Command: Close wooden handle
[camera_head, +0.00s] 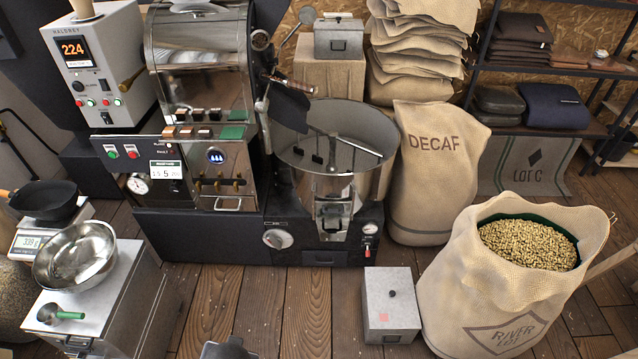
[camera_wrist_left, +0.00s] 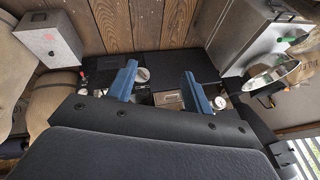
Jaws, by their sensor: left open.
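A short wooden handle (camera_head: 292,86) sticks out to the right from the front of the steel roaster (camera_head: 198,55), above the round cooling tray (camera_head: 355,135). A dark flap (camera_head: 288,108) hangs just below it; I cannot tell how far it stands open. Another wooden handle (camera_head: 131,78) sits on the side of the white control box (camera_head: 95,60). In the left wrist view my left gripper (camera_wrist_left: 158,70) is open and empty, its blue fingers apart and pointing toward the roaster's dark base (camera_wrist_left: 165,62). My right gripper is not in view.
A grey lidded box (camera_head: 391,305) stands on the plank floor before the cooling tray. An open sack of green beans (camera_head: 500,300) is at right, a DECAF sack (camera_head: 435,185) behind it. A steel bowl (camera_head: 75,255) rests on the left cabinet (camera_head: 130,280).

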